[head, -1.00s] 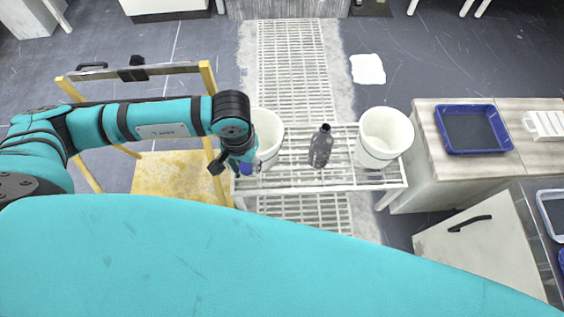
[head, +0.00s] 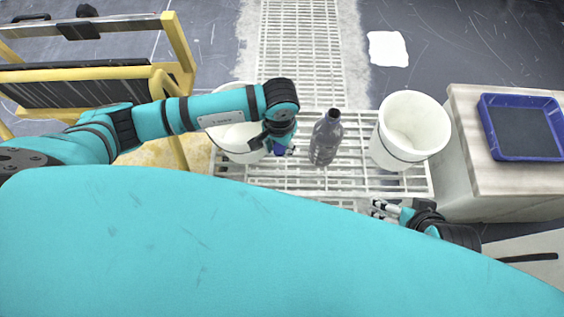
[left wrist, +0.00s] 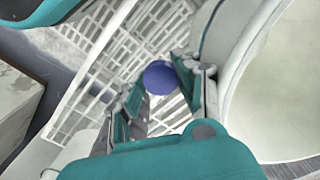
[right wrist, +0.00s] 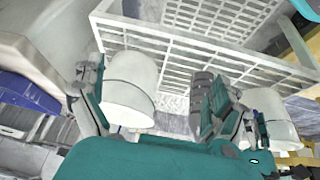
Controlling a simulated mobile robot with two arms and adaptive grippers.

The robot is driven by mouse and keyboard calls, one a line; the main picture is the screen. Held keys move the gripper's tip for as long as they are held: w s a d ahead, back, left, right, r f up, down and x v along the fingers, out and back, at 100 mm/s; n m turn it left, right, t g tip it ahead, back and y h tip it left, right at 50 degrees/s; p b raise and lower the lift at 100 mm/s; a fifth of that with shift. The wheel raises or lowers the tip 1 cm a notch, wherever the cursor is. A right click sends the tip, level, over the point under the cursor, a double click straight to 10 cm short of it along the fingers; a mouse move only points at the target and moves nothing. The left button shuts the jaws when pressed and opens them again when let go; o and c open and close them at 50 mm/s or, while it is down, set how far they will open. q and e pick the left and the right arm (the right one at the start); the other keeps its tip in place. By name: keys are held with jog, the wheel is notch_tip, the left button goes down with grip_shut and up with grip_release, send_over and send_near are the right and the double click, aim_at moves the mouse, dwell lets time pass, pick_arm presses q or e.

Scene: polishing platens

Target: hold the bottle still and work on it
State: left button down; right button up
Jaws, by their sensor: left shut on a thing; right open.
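The dark grey see-through bottle (head: 326,142) stands upright on the white slatted rack (head: 350,178), between two white buckets. In the right wrist view a dark ribbed shape, probably the bottle (right wrist: 199,88), is partly behind a finger. My left gripper (head: 281,149) is shut on a small blue thing (left wrist: 160,78), left of the bottle and apart from it. In the head view the blue thing (head: 279,151) is mostly hidden by the fingers. My right gripper (head: 379,208) is open and empty at the rack's front right, short of the bottle.
The left bucket (head: 232,140) is close beside my left gripper; the right bucket (head: 410,130) stands between the bottle and a counter (head: 470,135). A blue tray (head: 525,125) lies on that counter. A yellow-framed cart (head: 178,55) stands at left.

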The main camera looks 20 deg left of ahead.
aim_at(280, 166)
pick_arm(q)
jog(key=shift+w+f, duration=0.1)
jog(key=shift+f, duration=0.2)
notch_tip(280, 166, down, 3)
jog(key=shift+f+b, duration=0.1)
jog(key=shift+b, duration=1.1)
notch_tip(280, 166, down, 3)
jog(key=shift+r+b, duration=0.1)
jog(key=shift+b, duration=0.8)
pick_arm(e)
jog(key=w+a+r+t+y, duration=0.3)
jog(key=w+a+r+t, duration=0.2)
jog(key=w+r+t, duration=0.7)
pick_arm(q)
notch_tip(280, 166, down, 4)
jog(key=b, duration=0.2)
jog(key=shift+r+b, duration=0.1)
jog(key=shift+b, duration=0.25)
pick_arm(e)
notch_tip(280, 166, up, 13)
jog(key=s+a+t+y, duration=0.1)
jog(key=s+t+y, duration=0.1)
jog(key=t, duration=0.4)
jog(key=shift+s+f+n+y, duration=0.2)
jog(key=shift+n+y, duration=0.1)
jog(key=shift+n, duration=0.1)
jog(key=shift+s+r, duration=0.15)
jog(key=shift+r, duration=0.05)
